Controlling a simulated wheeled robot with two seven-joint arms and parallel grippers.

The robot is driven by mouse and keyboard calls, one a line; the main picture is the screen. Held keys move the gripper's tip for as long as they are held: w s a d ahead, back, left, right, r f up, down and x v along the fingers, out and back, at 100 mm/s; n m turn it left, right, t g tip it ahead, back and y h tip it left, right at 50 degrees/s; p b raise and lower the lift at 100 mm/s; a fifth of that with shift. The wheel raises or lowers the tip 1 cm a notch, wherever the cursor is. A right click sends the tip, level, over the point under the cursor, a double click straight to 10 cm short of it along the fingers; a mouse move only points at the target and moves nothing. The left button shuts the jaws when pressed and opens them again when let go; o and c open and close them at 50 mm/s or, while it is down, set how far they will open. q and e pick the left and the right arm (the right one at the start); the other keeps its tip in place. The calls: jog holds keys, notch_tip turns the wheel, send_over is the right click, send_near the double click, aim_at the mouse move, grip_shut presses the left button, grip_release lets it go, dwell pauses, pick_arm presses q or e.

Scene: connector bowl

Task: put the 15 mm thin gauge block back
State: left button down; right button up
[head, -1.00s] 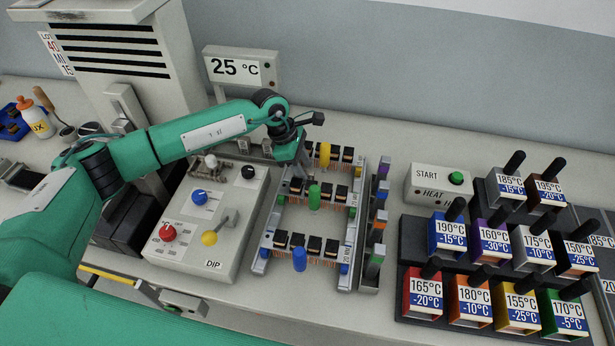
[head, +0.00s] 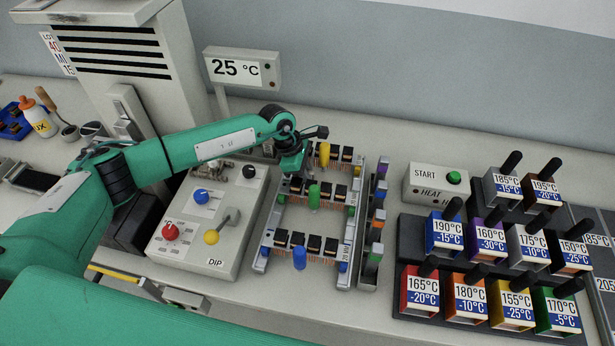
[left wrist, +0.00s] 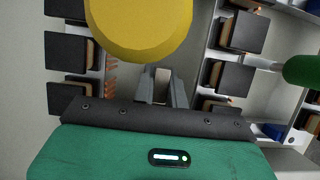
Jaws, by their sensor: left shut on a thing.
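My left gripper (head: 293,172) is at the left rail of the fixture, beside the yellow-knobbed bar. In the left wrist view its narrow fingers (left wrist: 162,88) are shut on a small pale block (left wrist: 162,74). I cannot read a size on this block; in the head view the gripper and arm hide it. A narrow metal rack (head: 369,273) to the right of the fixture holds several blocks with purple, blue, orange and green colours. The fixture has two side rails (head: 349,232) and crossbars carrying black-topped parts. My right gripper is not in view.
Yellow (head: 324,154), green (head: 314,195) and blue (head: 300,259) knobs stand up from the crossbars. A control box (head: 205,257) with levers is close on the left. A START box (head: 436,184) and several labelled temperature blocks (head: 466,297) stand on the right.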

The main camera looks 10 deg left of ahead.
pick_arm(q)
jog(key=shift+r, duration=0.1)
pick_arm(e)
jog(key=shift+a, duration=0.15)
